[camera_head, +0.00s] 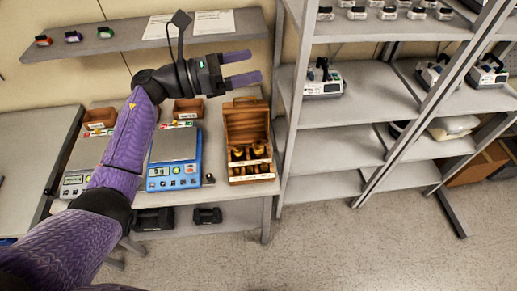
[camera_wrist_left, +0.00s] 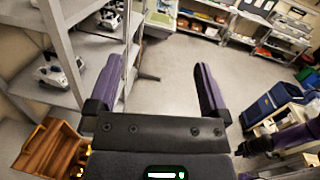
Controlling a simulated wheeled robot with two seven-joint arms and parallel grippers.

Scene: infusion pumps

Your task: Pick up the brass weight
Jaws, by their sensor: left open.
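Several brass weights (camera_head: 238,154) sit in the open wooden box (camera_head: 245,122) on the bench, in slots behind a pale labelled front strip. Which one is meant, I cannot tell. My left gripper (camera_head: 255,66) is open and empty, its two purple fingers pointing right, above and behind the box. In the left wrist view, the open fingers (camera_wrist_left: 161,88) have only floor and far furniture between them. The wooden box (camera_wrist_left: 45,148) shows there at the lower left, outside the fingers, with a little brass at its edge.
A blue scale (camera_head: 174,160) stands left of the box, with a small dark knob-like item (camera_head: 210,179) between. Another scale (camera_head: 78,184) is partly behind my arm. A grey shelf rack (camera_head: 335,145) stands close on the right; a wall shelf (camera_head: 115,40) hangs behind.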

